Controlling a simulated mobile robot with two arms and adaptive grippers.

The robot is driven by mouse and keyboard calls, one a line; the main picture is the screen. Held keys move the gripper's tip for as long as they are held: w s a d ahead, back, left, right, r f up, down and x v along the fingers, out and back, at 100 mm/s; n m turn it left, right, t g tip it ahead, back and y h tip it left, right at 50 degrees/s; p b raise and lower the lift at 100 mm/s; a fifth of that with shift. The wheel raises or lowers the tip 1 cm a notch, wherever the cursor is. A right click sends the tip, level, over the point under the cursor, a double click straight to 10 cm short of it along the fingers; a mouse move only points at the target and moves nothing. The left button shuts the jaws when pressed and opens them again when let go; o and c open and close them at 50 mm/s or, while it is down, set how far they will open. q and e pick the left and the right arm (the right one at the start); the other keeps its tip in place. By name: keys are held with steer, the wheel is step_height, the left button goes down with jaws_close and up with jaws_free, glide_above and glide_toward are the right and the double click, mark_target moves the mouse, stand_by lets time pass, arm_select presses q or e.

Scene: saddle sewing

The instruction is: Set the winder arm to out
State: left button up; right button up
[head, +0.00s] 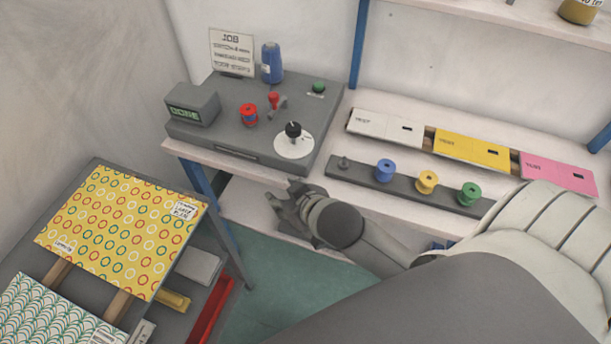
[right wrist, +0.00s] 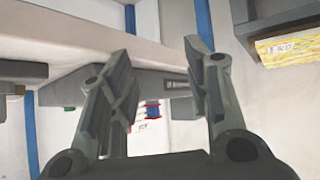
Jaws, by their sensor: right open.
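The grey winder (head: 215,130) stands on the bench at the back left. Its arm (head: 275,102) looks like a short lever with a red knob, tilted beside a red spool (head: 249,114). A black knob (head: 293,129) sits on a white dial at the front right of the winder. My right gripper (head: 283,196) is open and empty, in front of the bench edge and below the dial, apart from the winder. Its open fingers also show in the right wrist view (right wrist: 158,60). My left gripper is not in view.
A green button (head: 319,87), a blue thread cone (head: 271,63) and a display box reading DONE (head: 192,104) are on or by the winder. A spool rack (head: 405,187) lies to the right, before white, yellow and pink boxes. A patterned yellow board (head: 120,225) lies front left.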

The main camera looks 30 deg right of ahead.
steer(key=s+f+g, duration=0.2)
steer(key=s+f, duration=0.1)
steer(key=s, duration=0.3)
steer(key=shift+s+d+g, duration=0.2)
steer(key=shift+d+g, duration=0.2)
steer(key=shift+d, duration=0.05)
steer(key=shift+c, duration=0.3)
